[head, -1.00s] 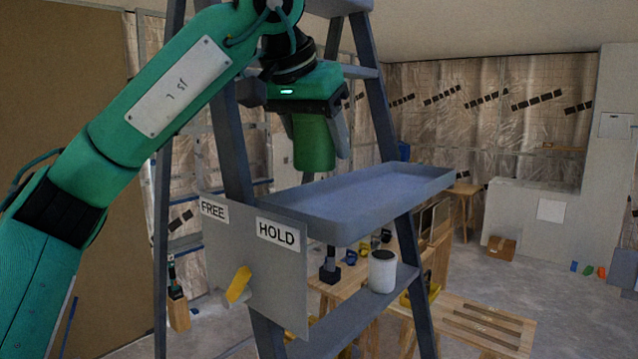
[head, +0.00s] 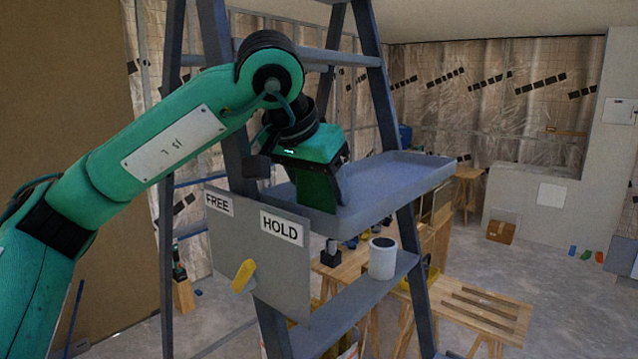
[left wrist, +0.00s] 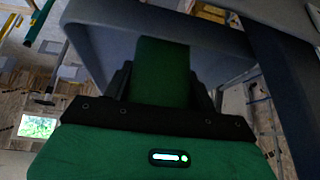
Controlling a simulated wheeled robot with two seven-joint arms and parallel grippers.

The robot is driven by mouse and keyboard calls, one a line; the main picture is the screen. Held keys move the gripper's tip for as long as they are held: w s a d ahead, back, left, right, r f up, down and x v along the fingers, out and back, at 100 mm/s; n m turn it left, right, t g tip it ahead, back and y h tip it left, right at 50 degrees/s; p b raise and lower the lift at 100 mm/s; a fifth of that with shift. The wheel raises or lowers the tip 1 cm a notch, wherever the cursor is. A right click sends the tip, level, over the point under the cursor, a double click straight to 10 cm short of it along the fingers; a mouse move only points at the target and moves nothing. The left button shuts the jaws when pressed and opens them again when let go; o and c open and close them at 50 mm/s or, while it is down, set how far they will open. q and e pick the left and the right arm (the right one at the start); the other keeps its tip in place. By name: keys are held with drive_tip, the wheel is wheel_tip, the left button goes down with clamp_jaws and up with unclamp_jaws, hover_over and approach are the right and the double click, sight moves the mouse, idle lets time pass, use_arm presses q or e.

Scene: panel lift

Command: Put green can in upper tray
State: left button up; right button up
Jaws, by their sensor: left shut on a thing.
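The green can (head: 316,190) is in my left gripper (head: 328,185), which is shut on it. The can is at the left end of the upper tray (head: 400,175), low by the tray's floor and partly hidden by the gripper. I cannot tell whether its bottom touches the tray. In the left wrist view the green can (left wrist: 162,72) stands between the two fingers (left wrist: 163,85), with the grey tray (left wrist: 105,38) around it. My right gripper is not in view.
A panel marked FREE and HOLD (head: 255,255) with a yellow lever (head: 243,276) hangs at the tray's front left. A white can (head: 382,258) stands on the lower shelf (head: 340,310). Ladder rails (head: 385,110) flank the tray. The tray's right part is clear.

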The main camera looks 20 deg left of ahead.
use_arm(q)
drive_tip(key=o, duration=1.1)
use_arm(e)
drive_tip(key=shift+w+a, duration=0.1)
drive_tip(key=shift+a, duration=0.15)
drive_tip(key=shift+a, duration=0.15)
use_arm(q)
drive_tip(key=shift+r+p, duration=0.25)
drive_tip(key=shift+p, duration=0.05)
drive_tip(key=b+v, duration=0.4)
drive_tip(key=v, duration=0.7)
drive_tip(key=shift+s+r, duration=0.3)
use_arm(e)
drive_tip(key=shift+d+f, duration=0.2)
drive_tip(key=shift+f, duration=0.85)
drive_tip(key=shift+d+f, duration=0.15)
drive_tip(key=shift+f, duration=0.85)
use_arm(q)
drive_tip(key=shift+f, duration=0.1)
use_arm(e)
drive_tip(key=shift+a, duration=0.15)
